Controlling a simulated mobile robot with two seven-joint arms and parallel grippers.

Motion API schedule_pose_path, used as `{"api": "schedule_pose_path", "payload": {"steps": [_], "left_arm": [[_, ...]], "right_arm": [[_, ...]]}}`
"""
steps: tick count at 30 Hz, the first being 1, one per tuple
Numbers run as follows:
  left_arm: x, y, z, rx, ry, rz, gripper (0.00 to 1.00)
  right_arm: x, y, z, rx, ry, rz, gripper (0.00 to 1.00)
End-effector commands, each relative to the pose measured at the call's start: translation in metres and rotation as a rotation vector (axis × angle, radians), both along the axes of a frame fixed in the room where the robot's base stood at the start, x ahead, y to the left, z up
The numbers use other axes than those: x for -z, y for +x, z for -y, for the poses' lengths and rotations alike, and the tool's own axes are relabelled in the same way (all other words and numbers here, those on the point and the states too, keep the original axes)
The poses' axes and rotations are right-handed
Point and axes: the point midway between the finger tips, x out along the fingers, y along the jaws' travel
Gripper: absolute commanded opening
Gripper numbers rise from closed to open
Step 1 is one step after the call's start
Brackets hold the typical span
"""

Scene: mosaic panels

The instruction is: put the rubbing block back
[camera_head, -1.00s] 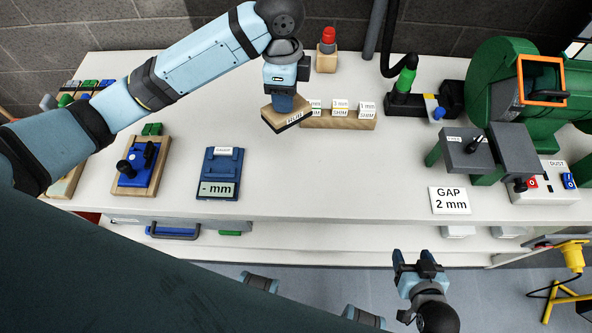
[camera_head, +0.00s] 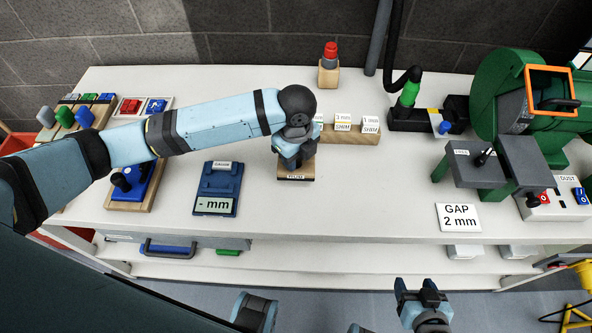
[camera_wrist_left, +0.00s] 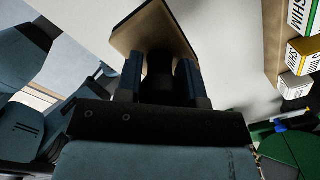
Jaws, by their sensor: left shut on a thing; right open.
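The rubbing block (camera_head: 307,170) is a small wooden block with a dark underside and a white label on its front edge. My left gripper (camera_head: 295,158) is shut on it from above, in the middle of the bench, and covers most of it. In the left wrist view the block (camera_wrist_left: 152,28) shows its broad face at the fingertips of my left gripper (camera_wrist_left: 160,75). I cannot tell whether the block touches the bench top. My right gripper (camera_head: 416,285) is open and empty in front of the bench.
A wooden shim rack (camera_head: 350,138) stands just behind and right of the block. A blue gauge (camera_head: 219,183) lies to its left. A GAP 2 mm card (camera_head: 458,217) and a green machine (camera_head: 495,85) are at the right. The bench (camera_head: 365,195) is clear between block and card.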

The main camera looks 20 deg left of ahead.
Motion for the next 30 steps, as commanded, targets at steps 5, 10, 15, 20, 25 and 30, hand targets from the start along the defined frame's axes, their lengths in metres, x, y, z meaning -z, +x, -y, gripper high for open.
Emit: {"api": "schedule_pose_path", "payload": {"steps": [5,10,15,20,25,30], "left_arm": [[0.017,0.0,0.0,0.001,-0.001,0.0,0.16],[0.034,0.0,0.0,0.0,0.0,-0.001,0.16],[0.058,0.0,0.0,-0.001,-0.001,0.0,0.16],[0.061,0.0,0.0,0.0,-0.001,0.003,0.16],[0.062,0.0,0.0,0.0,-0.001,0.002,0.16],[0.063,0.0,0.0,0.0,0.0,0.001,0.61]], "right_arm": [[-0.001,0.001,-0.001,0.0,0.003,0.001,0.61],[0.0,0.001,-0.001,0.001,0.005,0.002,0.61],[0.002,0.001,-0.002,0.001,0.006,-0.002,0.61],[0.002,0.001,-0.002,0.001,0.007,-0.003,0.61],[0.001,0.001,-0.003,0.001,0.007,-0.003,0.61],[0.001,0.001,-0.002,0.001,0.007,-0.002,0.61]]}}
